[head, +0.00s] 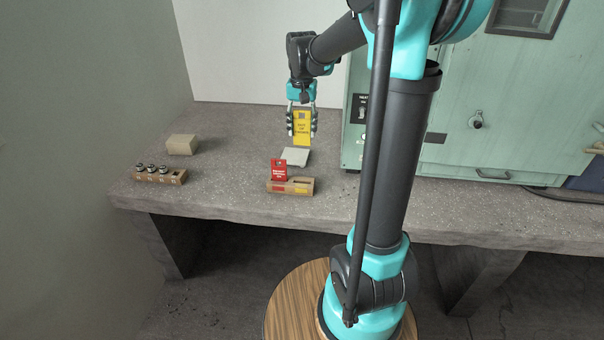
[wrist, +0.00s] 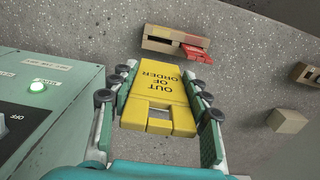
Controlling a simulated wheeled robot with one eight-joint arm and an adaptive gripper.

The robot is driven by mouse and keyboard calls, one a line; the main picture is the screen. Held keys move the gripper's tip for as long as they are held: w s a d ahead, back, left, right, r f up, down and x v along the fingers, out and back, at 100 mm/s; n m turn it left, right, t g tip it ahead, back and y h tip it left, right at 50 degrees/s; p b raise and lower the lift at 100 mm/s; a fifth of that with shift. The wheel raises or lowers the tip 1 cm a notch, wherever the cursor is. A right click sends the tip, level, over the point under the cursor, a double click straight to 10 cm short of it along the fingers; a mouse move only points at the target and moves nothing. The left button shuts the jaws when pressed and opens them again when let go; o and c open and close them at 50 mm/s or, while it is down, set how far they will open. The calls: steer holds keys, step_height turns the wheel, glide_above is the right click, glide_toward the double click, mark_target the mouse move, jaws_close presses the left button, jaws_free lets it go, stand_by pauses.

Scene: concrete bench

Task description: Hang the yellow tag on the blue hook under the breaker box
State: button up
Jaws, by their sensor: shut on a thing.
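The yellow tag (head: 302,127) hangs upright between the fingers of my gripper (head: 302,122), above the bench. In the wrist view the tag (wrist: 160,97) reads "OUT OF ORDER" and has a slot near its gripper-side end. My gripper (wrist: 159,108) is shut on the tag's two side edges. The green breaker box (wrist: 35,115) is at the left of the wrist view, with a switch and a lit green lamp. In the head view the green cabinet (head: 408,150) stands right of the tag, partly hidden by my arm. I cannot make out the blue hook in either view.
A wooden holder (head: 302,187) with a red tag (head: 279,170) stands near the front edge. A pale flat plate (head: 296,156) lies behind it. A rack of small dark-topped pieces (head: 160,176) and a tan block (head: 182,144) are at left. Bare bench lies between.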

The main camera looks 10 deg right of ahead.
step_height(320, 180, down, 19)
steer(key=shift+r, duration=0.1)
stand_by(0.4)
steer(key=o, duration=0.8)
steer(key=shift+o, duration=0.3)
step_height(320, 180, up, 12)
steer(key=shift+f, duration=0.25)
steer(key=s+d+f+n+t, duration=0.1)
steer(key=s+d+f+t, duration=0.1)
steer(key=s, duration=0.9)
steer(key=s+d+f+n+t, duration=0.2)
steer(key=s+f, duration=0.2)
steer(key=s, duration=0.6)
steer(key=shift+s+d+f+n, duration=0.2)
steer(key=shift+s+n, duration=0.1)
steer(key=shift+s, duration=0.1)
